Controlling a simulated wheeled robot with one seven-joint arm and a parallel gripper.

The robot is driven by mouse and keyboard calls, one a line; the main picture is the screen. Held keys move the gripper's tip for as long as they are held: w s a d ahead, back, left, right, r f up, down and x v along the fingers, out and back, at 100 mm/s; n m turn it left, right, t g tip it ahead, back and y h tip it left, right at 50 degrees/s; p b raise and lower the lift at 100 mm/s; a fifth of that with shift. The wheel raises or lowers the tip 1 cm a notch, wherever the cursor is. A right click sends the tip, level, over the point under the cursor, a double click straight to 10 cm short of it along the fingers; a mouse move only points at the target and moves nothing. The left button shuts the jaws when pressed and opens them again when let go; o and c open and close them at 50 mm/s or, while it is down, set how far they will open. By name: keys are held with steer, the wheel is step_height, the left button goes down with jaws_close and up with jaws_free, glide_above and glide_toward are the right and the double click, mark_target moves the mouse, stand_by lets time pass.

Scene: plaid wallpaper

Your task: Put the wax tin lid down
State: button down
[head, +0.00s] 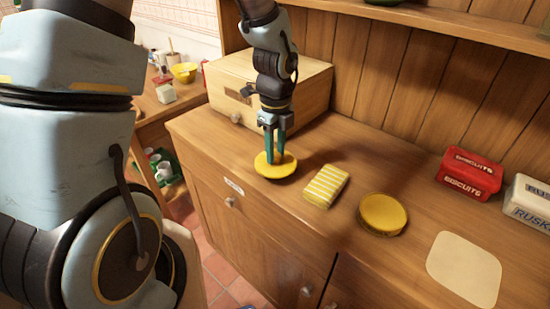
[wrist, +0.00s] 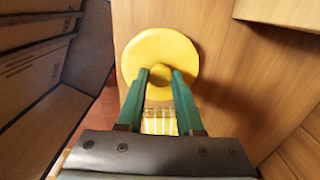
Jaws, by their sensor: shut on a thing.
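The wax tin lid (head: 267,171) is a round yellow disc at the left part of the wooden counter. My gripper (head: 274,156) points down with its green fingers shut on the lid's small knob. In the wrist view the lid (wrist: 158,43) lies flat across the fingertips (wrist: 161,77), with the knob between them. I cannot tell whether its underside touches the counter or hangs just above it. A round yellow tin (head: 383,214) stands on the counter to the right, apart from the lid.
A yellow-and-white striped block (head: 325,186) lies between lid and tin. A wooden box (head: 290,80) stands behind my gripper. A red biscuits tin (head: 470,173), a white rusks tin (head: 528,203) and a cream mat (head: 464,268) are at the right. The counter's front edge is close to the lid.

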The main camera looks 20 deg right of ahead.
mark_target(276, 155)
steer(key=shift+f, duration=1.6)
steer(key=shift+f, duration=0.1)
steer(key=c, duration=0.6)
jaws_free()
steer(key=shift+o, duration=0.2)
step_height(276, 155, up, 12)
steer(key=b, duration=0.2)
steer(key=w+a+n+t, duration=0.1)
steer(key=a+n, duration=2.4)
steer(key=n, duration=0.4)
steer(key=shift+a+t, duration=0.2)
steer(key=shift+t, duration=0.1)
